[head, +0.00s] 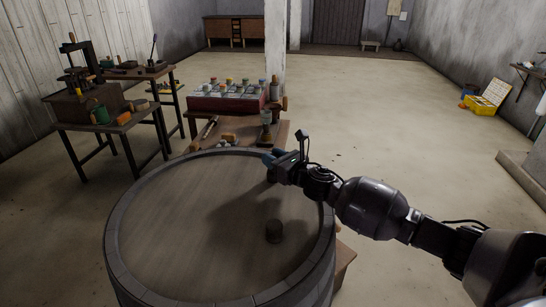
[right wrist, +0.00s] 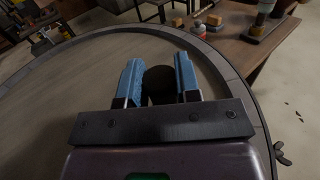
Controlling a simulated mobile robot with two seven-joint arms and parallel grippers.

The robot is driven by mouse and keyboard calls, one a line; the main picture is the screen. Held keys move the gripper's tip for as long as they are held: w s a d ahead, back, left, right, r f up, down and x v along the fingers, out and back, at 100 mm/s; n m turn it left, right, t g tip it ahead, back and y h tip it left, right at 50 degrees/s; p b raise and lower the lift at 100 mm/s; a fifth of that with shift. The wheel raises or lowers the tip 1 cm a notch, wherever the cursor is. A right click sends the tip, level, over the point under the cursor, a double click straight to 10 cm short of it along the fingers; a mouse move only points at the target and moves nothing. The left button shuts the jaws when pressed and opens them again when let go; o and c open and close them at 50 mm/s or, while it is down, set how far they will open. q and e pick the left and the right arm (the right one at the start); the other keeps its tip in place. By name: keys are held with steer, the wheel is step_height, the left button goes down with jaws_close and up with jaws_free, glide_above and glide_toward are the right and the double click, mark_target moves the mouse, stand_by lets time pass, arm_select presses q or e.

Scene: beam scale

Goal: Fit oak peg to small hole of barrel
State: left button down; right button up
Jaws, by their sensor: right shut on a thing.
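The barrel (head: 190,215) stands upright in front of me, its round wooden head facing up inside a raised rim. My right gripper (head: 270,158) is over the far right part of the barrel head, near the rim. In the right wrist view its blue fingers (right wrist: 158,82) are shut on a dark, round-ended peg (right wrist: 160,80); shadow hides its wood colour and lower end. I cannot make out the small hole. My left gripper is not in view.
Behind the barrel is a low table (head: 245,134) with a red box (head: 225,103) of jars, a bottle and small tools. Workbenches (head: 105,118) stand at the left. A yellow case (head: 487,97) lies far right. The floor between is clear.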

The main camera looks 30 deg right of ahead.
steer(key=shift+f, duration=0.1)
steer(key=o, duration=1)
steer(key=shift+o, duration=0.2)
steer(key=shift+s, duration=0.2)
steer(key=v, duration=0.8)
steer(key=shift+s+d, duration=0.2)
steer(key=shift+s, duration=0.15)
steer(key=shift+s+d, duration=0.15)
steer(key=shift+s, duration=0.7)
